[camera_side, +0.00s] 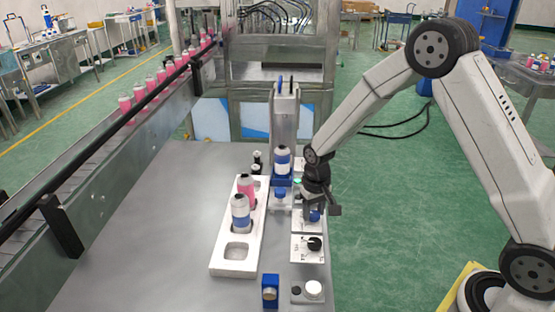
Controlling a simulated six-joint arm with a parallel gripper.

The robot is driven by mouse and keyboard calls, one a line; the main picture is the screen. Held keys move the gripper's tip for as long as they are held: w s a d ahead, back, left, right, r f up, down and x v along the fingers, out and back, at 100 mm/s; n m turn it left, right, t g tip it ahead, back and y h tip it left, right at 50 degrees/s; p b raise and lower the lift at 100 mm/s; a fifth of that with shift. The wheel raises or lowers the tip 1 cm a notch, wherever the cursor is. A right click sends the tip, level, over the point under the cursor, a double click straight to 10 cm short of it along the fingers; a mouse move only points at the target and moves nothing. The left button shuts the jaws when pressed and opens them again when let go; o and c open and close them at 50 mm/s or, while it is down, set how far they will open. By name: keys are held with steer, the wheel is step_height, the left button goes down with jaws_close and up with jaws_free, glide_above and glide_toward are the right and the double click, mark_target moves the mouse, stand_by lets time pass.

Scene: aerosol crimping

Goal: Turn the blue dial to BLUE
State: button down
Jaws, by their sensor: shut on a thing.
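The blue dial (315,216) sits on a small white panel on the right side of the grey table. My gripper (314,207) points down over it and is shut on it. The jaws and wrist hide most of the dial and its markings, so I cannot tell which way it points.
A white panel with a black dial (314,244) lies just in front. A white tray (234,266) to the left holds a pink can (246,188) and a blue-and-white can (240,214). Another blue-and-white can (282,161) stands at the upright metal station (284,115) behind.

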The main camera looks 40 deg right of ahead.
mark_target(313, 213)
steer(key=shift+r+m, duration=0.1)
steer(key=shift+m, duration=1.1)
steer(key=shift+c, duration=1.1)
jaws_free()
steer(key=shift+r, duration=3.9)
